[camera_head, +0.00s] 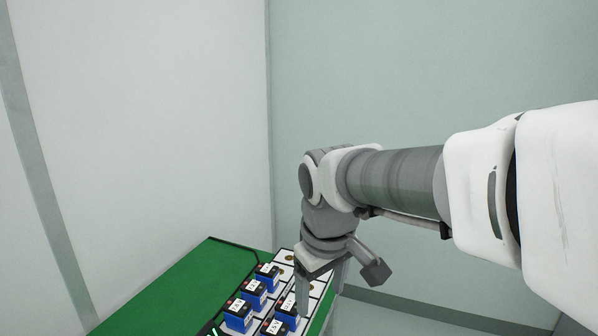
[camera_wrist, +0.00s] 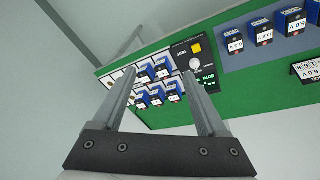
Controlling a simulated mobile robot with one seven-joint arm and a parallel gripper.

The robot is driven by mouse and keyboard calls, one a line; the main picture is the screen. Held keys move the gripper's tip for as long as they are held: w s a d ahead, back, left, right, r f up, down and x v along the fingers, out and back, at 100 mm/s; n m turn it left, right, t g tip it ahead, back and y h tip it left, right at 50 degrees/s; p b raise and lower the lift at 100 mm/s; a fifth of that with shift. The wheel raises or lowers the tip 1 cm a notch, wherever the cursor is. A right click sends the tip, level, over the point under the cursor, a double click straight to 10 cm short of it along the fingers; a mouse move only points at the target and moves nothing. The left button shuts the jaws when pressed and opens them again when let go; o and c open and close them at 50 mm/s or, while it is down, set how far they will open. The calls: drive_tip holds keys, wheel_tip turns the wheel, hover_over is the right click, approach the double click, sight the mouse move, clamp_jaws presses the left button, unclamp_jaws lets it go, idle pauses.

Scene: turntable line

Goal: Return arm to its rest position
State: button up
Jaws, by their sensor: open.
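My gripper (camera_wrist: 155,90) is open, with nothing between its two grey fingers in the wrist view. In the head view my gripper (camera_head: 318,290) points down at the right edge of the green table (camera_head: 160,290), over a white tray (camera_head: 285,257) with blue and black battery-like blocks. My white and grey arm reaches in from the right. One finger hides part of the tray. Whether the fingers touch a block cannot be told.
Several blue blocks (camera_head: 238,316) stand in the tray. In the wrist view there is a panel with a yellow square (camera_wrist: 196,47) and more blue blocks (camera_wrist: 262,31) on a grey area. Pale walls (camera_head: 140,120) stand behind.

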drive_tip(key=s+d+m+t, duration=0.2)
drive_tip(key=s+d+m, duration=0.5)
drive_tip(key=s+d, duration=0.3)
drive_tip(key=shift+s+d+t, duration=0.3)
drive_tip(key=shift+s+t, duration=0.1)
drive_tip(key=shift+s, duration=0.9)
drive_tip(key=shift+r, duration=0.1)
